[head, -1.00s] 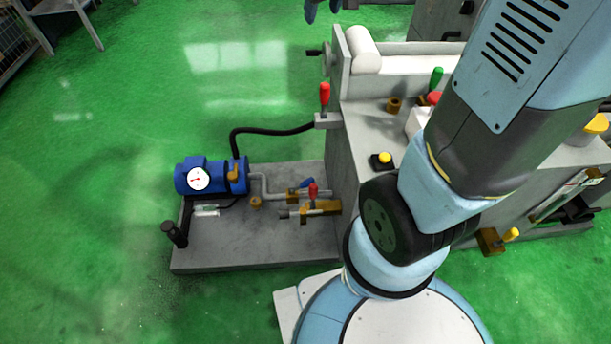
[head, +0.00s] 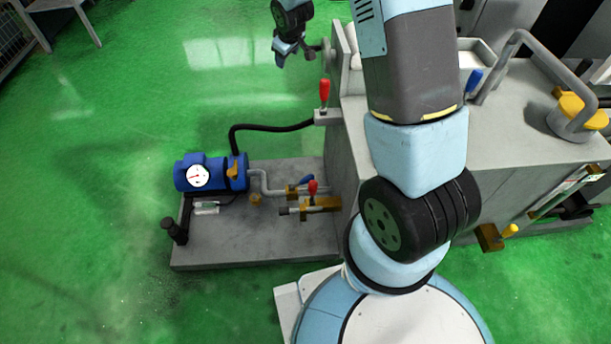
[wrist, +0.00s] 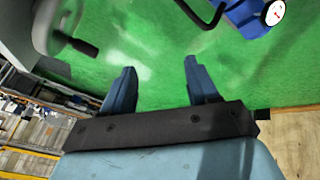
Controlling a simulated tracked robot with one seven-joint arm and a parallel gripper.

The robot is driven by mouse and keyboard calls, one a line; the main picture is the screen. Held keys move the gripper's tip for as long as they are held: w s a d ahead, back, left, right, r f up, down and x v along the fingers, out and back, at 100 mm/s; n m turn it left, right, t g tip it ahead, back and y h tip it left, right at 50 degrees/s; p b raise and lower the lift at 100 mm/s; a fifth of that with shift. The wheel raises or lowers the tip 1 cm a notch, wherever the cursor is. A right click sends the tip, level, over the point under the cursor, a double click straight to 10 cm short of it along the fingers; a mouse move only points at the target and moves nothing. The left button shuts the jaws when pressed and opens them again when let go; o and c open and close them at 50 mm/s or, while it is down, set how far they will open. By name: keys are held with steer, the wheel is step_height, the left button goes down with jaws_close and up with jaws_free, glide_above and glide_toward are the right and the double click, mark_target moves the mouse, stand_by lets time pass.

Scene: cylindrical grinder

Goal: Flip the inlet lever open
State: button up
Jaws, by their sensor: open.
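My gripper (head: 287,50) is open and empty, high at the top of the head view, left of the grey machine. In the wrist view its two blue fingers (wrist: 160,66) stand apart over bare green floor. Low on the pump base, far from my gripper, a blue lever (head: 305,182) and a red lever (head: 313,187) sit on brass valves on the pipes. No label shows which one is the inlet lever.
The blue pump (head: 205,175) carries a white gauge (head: 198,176); part of the pump shows in the wrist view (wrist: 240,12). A black hose (head: 270,128) runs to the machine. A red-knobbed lever (head: 324,92) stands upright there. A handwheel (wrist: 55,28) is near my gripper.

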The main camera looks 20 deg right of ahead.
steer(key=w+a+f+n, duration=0.1)
steer(key=w+a+f, duration=0.1)
steer(key=f, duration=0.6)
steer(key=w+a+f+n, duration=0.1)
steer(key=f+n, duration=0.1)
steer(key=f, duration=0.6)
steer(key=n+g, duration=0.3)
steer(key=n, duration=0.5)
glide_toward(308, 177)
steer(key=x, duration=1.2)
steer(key=shift+a+f, duration=0.1)
steer(key=shift+a, duration=0.05)
steer(key=shift+c, duration=0.4)
